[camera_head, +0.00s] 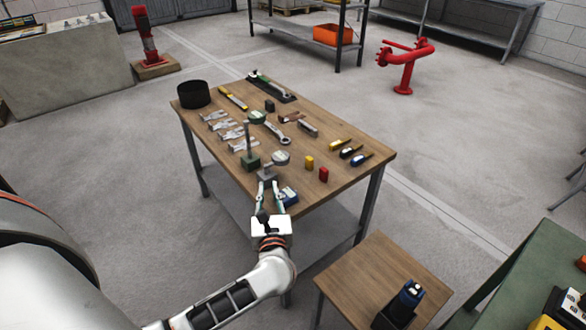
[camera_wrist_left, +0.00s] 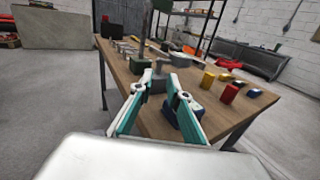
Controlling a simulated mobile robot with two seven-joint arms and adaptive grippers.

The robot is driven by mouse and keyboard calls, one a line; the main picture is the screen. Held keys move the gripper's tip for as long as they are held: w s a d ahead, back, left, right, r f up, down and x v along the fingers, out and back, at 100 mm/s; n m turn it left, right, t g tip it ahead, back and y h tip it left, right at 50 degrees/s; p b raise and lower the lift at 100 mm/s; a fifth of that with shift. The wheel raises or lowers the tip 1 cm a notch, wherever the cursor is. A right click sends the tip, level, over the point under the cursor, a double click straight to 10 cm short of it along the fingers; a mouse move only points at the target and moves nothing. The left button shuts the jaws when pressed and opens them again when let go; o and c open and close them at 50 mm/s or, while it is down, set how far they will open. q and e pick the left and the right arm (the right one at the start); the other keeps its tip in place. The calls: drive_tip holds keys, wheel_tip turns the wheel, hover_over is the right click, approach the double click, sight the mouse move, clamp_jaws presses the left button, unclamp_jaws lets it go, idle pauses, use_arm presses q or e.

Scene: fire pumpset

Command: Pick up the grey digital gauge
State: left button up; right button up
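A grey gauge with a round head (camera_head: 281,158) stands on a blocky grey base (camera_head: 267,174) near the table's front corner. In the left wrist view its head (camera_wrist_left: 181,60) shows just beyond the fingertips, and the base lies between and behind them. My left gripper (camera_head: 269,185) is at the table's near edge, pointing at the gauge. Its two fingers (camera_wrist_left: 160,78) are apart, on either side of the grey base. Whether they touch it I cannot tell. My right gripper is out of view.
A blue device (camera_head: 288,196) lies right beside the left gripper's right finger. A green stand with an upright rod (camera_head: 250,160) is close on the left. Yellow (camera_head: 309,162) and red (camera_head: 323,174) blocks stand to the right.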

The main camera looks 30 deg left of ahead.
sight(266, 169)
use_arm(q)
drive_tip(key=shift+w+a+f, duration=0.1)
drive_tip(key=shift+w+a, duration=0.05)
drive_tip(key=shift+w, duration=0.2)
drive_tip(key=shift+x, duration=1.1)
drive_tip(key=x, duration=0.5)
drive_tip(key=shift+s+a, duration=0.15)
clamp_jaws()
drive_tip(key=shift+r, duration=0.2)
